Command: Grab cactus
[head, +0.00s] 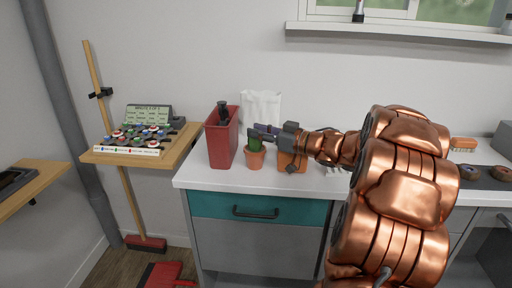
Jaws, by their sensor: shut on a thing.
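A small green cactus (254,143) stands in a terracotta pot (255,160) on the white counter. My gripper (257,135) reaches in from the right at the end of my copper-coloured arm. Its fingers are shut on the cactus at the upper part of the plant. The fingers partly hide the cactus. The pot looks upright and at counter height; I cannot tell whether it touches the counter.
A red bin (222,142) stands just left of the pot. A white paper bag (261,106) is behind it, and an orange-brown pot (292,161) is to the right under my gripper. A wooden shelf (175,153) with a control panel (146,136) is further left.

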